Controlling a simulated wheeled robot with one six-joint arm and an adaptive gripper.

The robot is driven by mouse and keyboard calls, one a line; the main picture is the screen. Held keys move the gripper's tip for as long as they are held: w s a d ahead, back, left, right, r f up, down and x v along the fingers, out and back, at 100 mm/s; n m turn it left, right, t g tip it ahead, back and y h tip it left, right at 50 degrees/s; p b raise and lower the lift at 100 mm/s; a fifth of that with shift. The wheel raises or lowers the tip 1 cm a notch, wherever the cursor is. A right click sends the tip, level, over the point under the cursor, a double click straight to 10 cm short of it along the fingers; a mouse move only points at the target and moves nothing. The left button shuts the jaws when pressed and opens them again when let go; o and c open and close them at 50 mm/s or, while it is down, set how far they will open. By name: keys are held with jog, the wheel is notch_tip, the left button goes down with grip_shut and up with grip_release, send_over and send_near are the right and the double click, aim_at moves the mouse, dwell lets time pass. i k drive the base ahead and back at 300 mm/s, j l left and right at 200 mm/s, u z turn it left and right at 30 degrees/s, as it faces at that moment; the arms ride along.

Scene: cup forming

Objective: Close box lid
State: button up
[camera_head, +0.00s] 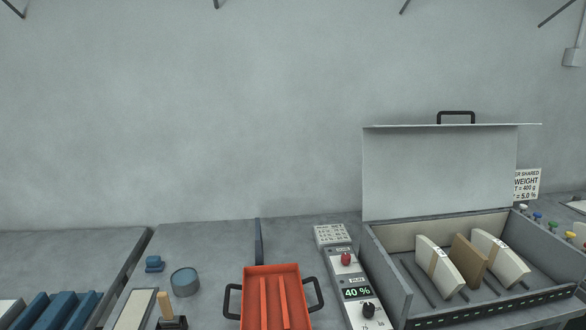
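The grey box (376,252) stands on the bench at the right. Its lid (440,170) is open and stands upright at the back of the box, with a black handle (456,113) on its top edge. Inside the box are two pale wedge-like pieces (437,266) (497,259) and a brown block (469,261) between them, all standing upright between dark rails. My gripper is not in view.
Left of the box are a control panel (357,293) reading 40 % with a red button, and an orange tray (273,271) with black side handles. Coloured knobs (538,216) lie right of the box.

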aim_at(408, 170)
jog(key=i+l+z, duration=0.1)
jog(key=i+l, duration=0.2)
jog(key=i+l+z, duration=0.1)
jog(key=i+l, duration=0.2)
jog(key=i, duration=0.25)
jog(key=i+l+z, duration=0.1)
jog(key=i+l, duration=0.15)
jog(key=i, duration=0.2)
jog(key=l, duration=0.45)
jog(key=i+l, duration=0.15)
jog(key=l, duration=0.35)
